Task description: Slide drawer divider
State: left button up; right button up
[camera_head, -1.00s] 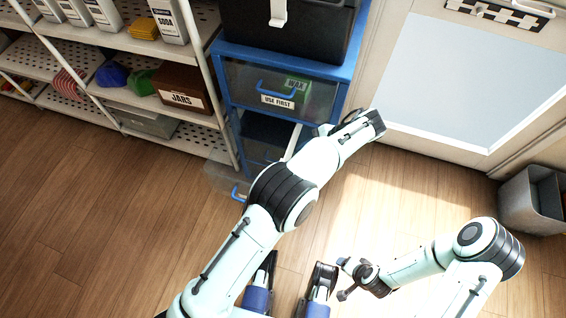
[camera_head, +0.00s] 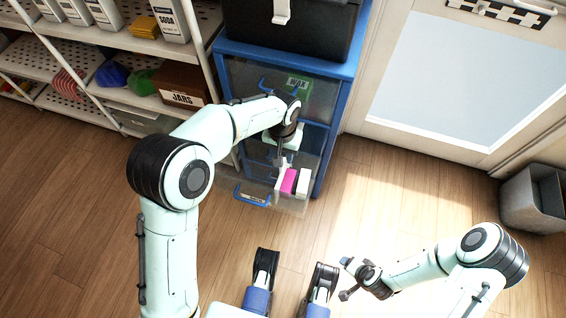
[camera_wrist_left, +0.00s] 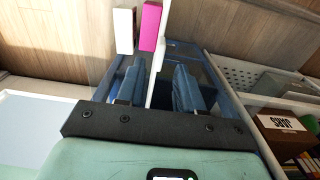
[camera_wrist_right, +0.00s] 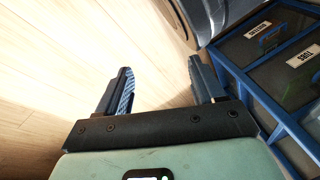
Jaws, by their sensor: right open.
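The pulled-out lower drawer (camera_head: 290,207) of the blue cabinet has clear walls and a blue handle (camera_head: 252,198). In it stand a pink box (camera_head: 289,181) and a white box (camera_head: 304,184). A thin white divider (camera_wrist_left: 151,92) shows in the left wrist view, left of centre between the fingers. My left gripper (camera_wrist_left: 157,72) is open, with the fingers on either side of the divider; contact cannot be told. My right gripper (camera_wrist_right: 160,70) is open and empty over the floor, away from the drawer.
The blue cabinet frame (camera_head: 345,90) holds a closed upper drawer with a green WAX box (camera_head: 298,84). A black case (camera_head: 310,30) sits on top. White shelving (camera_head: 100,85) stands left, a grey bin (camera_head: 530,200) right. Floor in front is clear.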

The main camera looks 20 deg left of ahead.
pick_arm(q)
notch_tip(320, 180, down, 6)
jog(key=shift+r+b, duration=0.15)
jog(key=shift+b, duration=0.5)
pick_arm(e)
jog(key=shift+g, duration=0.5)
jog(key=s+f, duration=0.3)
jog(key=shift+s+d, duration=0.2)
jog(key=shift+d, duration=0.05)
pick_arm(q)
grip_shut()
